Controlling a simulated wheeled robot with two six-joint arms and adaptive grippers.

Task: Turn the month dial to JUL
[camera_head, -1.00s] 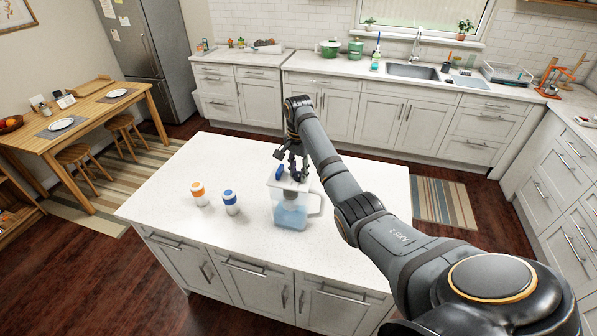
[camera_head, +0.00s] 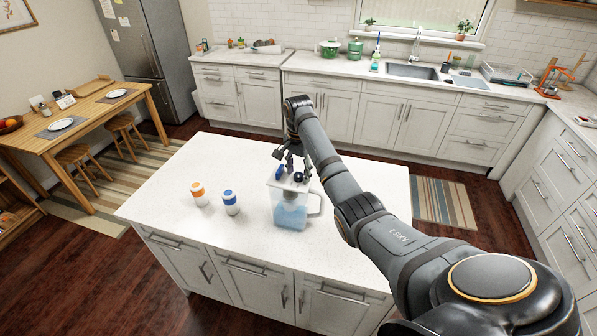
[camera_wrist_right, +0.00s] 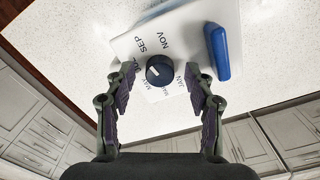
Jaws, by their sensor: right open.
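The dark round month dial (camera_wrist_right: 160,70) sits on the white lid (camera_wrist_right: 190,28) of a clear pitcher (camera_head: 291,212) holding blue liquid. My right gripper (camera_wrist_right: 160,98) is open and empty. Its fingers stand apart on either side of the dial in that view, and the dial (camera_head: 298,177) shows below the gripper in the head view.
A blue upright piece (camera_wrist_right: 217,50) stands on the lid beside the dial, close to my right finger. An orange-capped jar (camera_head: 199,194) and a blue-capped jar (camera_head: 231,202) stand left of the pitcher on the white island (camera_head: 170,195). The island's left part is mostly clear.

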